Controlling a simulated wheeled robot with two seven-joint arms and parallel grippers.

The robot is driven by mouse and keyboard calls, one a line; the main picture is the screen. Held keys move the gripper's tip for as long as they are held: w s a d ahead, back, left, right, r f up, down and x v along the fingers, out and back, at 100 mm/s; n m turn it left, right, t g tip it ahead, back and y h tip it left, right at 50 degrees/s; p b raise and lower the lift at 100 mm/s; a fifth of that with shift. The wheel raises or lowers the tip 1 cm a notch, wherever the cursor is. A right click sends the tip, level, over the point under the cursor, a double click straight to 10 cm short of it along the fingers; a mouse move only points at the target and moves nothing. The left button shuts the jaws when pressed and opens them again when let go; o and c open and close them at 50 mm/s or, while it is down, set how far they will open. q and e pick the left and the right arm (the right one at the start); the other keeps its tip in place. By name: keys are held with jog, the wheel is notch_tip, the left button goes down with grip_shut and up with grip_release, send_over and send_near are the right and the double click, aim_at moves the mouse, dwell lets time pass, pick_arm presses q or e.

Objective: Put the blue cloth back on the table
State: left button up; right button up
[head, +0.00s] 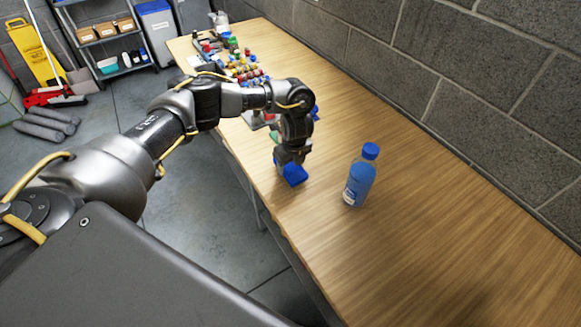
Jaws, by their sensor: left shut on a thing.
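A small blue cloth (293,174) is at the left edge of the wooden table (430,232), under my left gripper (291,160). My left gripper points down and is shut on the cloth, its fingers partly hidden by the wrist. I cannot tell whether the cloth touches the tabletop. My right gripper is not in view.
A blue-capped bottle (359,178) stands upright on the table, right of the cloth. Several small coloured items (243,68) crowd the table's far end. A brick wall (480,75) runs along the right side. The near tabletop is clear.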

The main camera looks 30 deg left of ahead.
pick_arm(q)
jog(key=shift+f, duration=0.85)
jog(key=shift+f, duration=0.2)
jog(key=o, duration=1)
jog(key=shift+o, duration=0.2)
jog(key=shift+r, duration=0.1)
